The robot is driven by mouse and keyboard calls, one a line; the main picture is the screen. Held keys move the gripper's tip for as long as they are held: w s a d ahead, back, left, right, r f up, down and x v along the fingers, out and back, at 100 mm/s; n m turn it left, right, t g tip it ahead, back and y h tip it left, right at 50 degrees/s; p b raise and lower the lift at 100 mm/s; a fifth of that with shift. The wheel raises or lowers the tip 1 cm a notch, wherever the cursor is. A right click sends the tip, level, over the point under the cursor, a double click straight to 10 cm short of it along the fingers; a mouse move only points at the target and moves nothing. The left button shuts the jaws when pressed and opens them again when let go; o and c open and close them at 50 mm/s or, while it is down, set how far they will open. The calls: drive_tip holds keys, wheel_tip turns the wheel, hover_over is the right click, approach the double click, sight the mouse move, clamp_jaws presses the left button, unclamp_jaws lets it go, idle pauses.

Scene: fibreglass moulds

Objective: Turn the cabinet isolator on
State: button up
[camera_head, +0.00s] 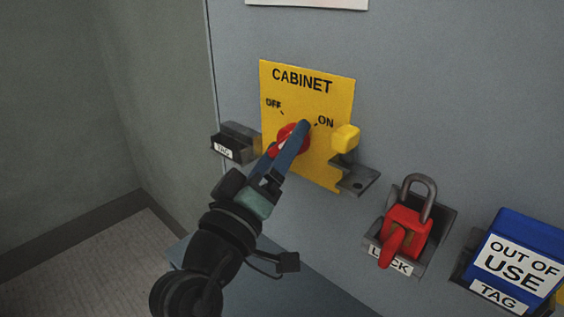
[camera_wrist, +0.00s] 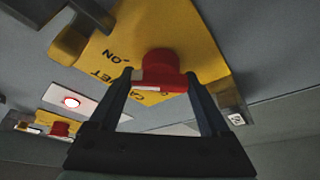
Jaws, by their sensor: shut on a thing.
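The isolator is a red rotary knob (camera_head: 286,132) on a yellow plate (camera_head: 335,90) marked CABINET, with OFF at its upper left and ON at its upper right. My gripper (camera_head: 298,132) reaches up to it from below left, and its blue-grey fingers cover much of the knob. In the wrist view the knob (camera_wrist: 160,66) sits between the two fingertips of my gripper (camera_wrist: 160,78), which is shut on it. A pale mark shows on the knob, but I cannot tell which label it points to.
A yellow block (camera_head: 346,138) stands out above a grey bracket (camera_head: 358,179) at the plate's right. A black TAG holder (camera_head: 237,142) is at its left. A red padlock (camera_head: 406,228) in a LOCK holder and a blue OUT OF USE tag (camera_head: 515,258) are at lower right.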

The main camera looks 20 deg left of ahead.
idle(0.4)
drive_tip(key=o, duration=1.2)
drive_tip(key=v, duration=1.3)
drive_tip(key=shift+b, duration=0.45)
